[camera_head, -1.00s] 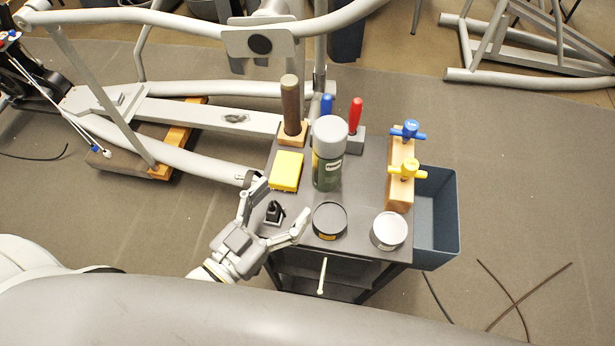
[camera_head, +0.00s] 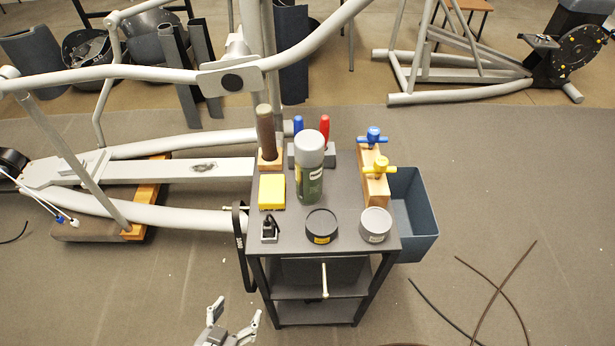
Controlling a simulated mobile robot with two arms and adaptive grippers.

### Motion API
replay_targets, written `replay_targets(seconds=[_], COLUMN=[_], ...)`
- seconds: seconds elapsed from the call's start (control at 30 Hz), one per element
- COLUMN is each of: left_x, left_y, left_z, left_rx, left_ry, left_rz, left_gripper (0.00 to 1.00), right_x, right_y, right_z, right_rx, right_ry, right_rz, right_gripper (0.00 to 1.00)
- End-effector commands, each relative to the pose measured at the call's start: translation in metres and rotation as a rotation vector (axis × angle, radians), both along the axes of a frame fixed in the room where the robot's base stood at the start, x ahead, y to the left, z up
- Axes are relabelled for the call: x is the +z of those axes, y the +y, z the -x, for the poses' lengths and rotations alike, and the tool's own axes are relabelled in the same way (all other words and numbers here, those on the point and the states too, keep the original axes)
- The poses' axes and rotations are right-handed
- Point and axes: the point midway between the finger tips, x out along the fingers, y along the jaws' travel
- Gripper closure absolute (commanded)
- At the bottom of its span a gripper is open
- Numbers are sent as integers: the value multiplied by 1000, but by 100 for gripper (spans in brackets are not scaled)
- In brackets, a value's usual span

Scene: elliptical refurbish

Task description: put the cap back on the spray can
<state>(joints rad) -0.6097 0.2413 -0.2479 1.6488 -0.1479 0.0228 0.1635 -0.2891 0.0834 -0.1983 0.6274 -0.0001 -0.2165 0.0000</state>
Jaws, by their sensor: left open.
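The spray can (camera_head: 309,187) stands upright on the dark cart top, with a green body and a pale label. A grey cap (camera_head: 309,148) sits on its top, apparently straight; I cannot tell whether it is pressed fully down. My left gripper (camera_head: 237,311) is open and empty at the bottom edge of the view, off the near side of the cart and well apart from the can. My right gripper is not in view.
On the cart top (camera_head: 345,201) are a yellow block (camera_head: 272,192), a small black item (camera_head: 269,229), a dark tin (camera_head: 321,226), a grey tin (camera_head: 375,225) and a wooden block with valves (camera_head: 374,180). A blue bin (camera_head: 413,212) hangs at right. Dark rods lie on the floor.

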Motion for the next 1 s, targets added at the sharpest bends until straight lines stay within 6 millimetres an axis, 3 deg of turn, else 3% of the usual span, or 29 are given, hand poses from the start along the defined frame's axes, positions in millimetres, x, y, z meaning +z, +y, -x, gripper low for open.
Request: replay_targets(seconds=[0.17,0.3,0.43,0.6,0.7,1.0], left_x=[-98,-174,-224,-257,-265,-268], left_y=[27,49,61,68,69,69], left_z=[38,90,144,202,222,234], left_rx=[54,94,118,132,135,135], left_ry=[224,442,630,811,871,905], left_rz=[-80,-145,-188,-222,-231,-237], left_gripper=[22,22,22,22,22,22], right_x=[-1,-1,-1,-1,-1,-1], right_y=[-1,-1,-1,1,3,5], right_z=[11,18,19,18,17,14], right_rx=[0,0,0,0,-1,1], right_ry=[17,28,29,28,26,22], right_rz=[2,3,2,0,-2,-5], right_gripper=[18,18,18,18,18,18])
